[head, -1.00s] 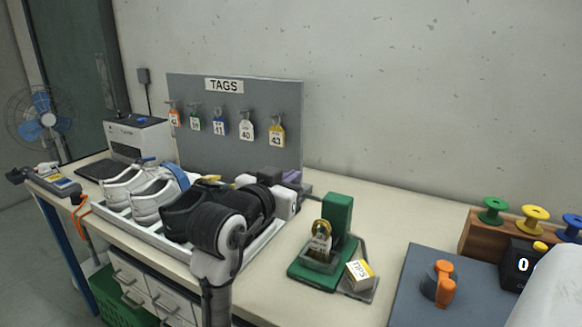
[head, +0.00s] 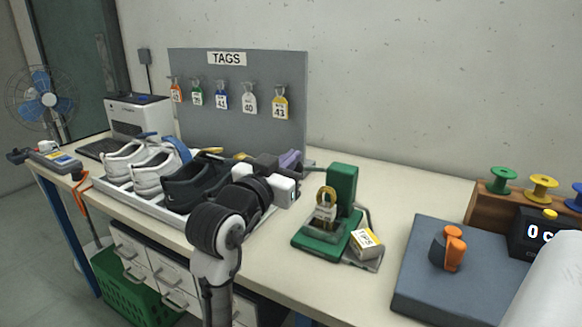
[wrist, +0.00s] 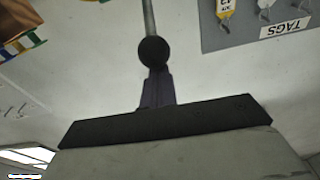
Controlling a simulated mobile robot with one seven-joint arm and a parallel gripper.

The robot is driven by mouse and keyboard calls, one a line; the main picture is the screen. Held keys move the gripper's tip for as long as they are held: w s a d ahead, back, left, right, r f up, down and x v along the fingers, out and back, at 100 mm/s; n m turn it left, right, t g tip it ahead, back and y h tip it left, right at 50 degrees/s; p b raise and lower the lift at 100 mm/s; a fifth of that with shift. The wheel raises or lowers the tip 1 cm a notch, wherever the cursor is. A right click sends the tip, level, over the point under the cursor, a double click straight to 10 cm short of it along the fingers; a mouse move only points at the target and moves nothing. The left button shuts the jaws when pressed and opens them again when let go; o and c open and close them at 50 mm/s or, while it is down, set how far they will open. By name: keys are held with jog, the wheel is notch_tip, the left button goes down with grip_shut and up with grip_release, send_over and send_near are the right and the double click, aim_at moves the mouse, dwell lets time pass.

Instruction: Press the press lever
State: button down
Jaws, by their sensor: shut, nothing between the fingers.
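The green press (head: 342,190) stands on the table right of the shoes. A gold ring and a tag show at its front. In the wrist view the lever is a thin grey rod (wrist: 149,18) ending in a round black knob (wrist: 153,50). The lever is hard to make out in the head view. My gripper (head: 298,163) is left of the press's top, and its fingers are shut and empty. In the wrist view the gripper's fingertips (wrist: 157,72) appear right at the knob. I cannot tell whether they touch it.
A tray (head: 172,213) of shoes lies under and left of my arm. A small yellow-and-white box (head: 367,243) sits beside the press. A tag board (head: 255,135) stands behind. A dark mat (head: 425,290) with an orange-and-grey object is at the right. Bare tabletop (head: 400,185) lies behind the press.

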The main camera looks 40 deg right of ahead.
notch_tip(320, 180, down, 8)
jog(key=s+a+t+h+b, duration=0.1)
jog(key=a+h+b, duration=0.1)
jog(key=b, duration=0.9)
jog(key=shift+a+f+h, duration=0.15)
jog(key=shift+f+h, duration=0.05)
jog(key=shift+h, duration=0.4)
jog(key=shift+f, duration=0.15)
